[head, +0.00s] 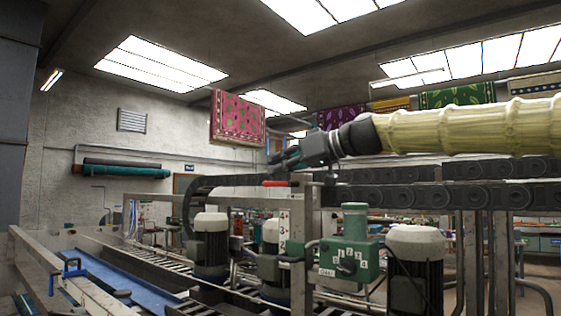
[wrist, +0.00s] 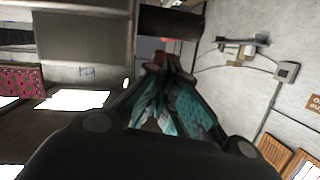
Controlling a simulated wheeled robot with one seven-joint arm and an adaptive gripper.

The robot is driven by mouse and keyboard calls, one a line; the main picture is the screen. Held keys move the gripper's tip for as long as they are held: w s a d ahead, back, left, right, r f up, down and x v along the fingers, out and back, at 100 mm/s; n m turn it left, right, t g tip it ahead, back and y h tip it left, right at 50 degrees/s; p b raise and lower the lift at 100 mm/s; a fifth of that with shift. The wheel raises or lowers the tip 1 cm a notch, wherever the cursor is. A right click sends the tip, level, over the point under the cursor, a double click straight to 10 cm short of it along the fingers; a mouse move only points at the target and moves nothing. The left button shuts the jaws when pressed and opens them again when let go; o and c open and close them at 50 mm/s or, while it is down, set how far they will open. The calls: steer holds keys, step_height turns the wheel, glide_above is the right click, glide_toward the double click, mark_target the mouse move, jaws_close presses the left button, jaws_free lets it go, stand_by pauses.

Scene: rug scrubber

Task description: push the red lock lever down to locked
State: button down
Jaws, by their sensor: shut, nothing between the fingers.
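The red lock lever (head: 276,183) shows in the head view as a short red bar, lying about level at the top of a grey upright post (head: 300,240). My gripper (head: 272,163) is shut and empty, a little above the lever. Whether its tips touch the lever cannot be told. In the wrist view the shut fingers (wrist: 172,62) point away from the camera, and a small red patch at their tips may be the lever, mostly hidden.
A dark chain track (head: 420,196) runs behind, below my arm. A blue channel (head: 115,283) lies at the lower left. The air left of my gripper is clear.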

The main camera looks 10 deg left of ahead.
steer(key=s+d+r+b, duration=0.1)
steer(key=d+r, duration=0.6)
steer(key=r, duration=0.3)
steer(key=shift+h, duration=0.3)
stand_by(0.9)
steer(key=shift+a+r, duration=0.1)
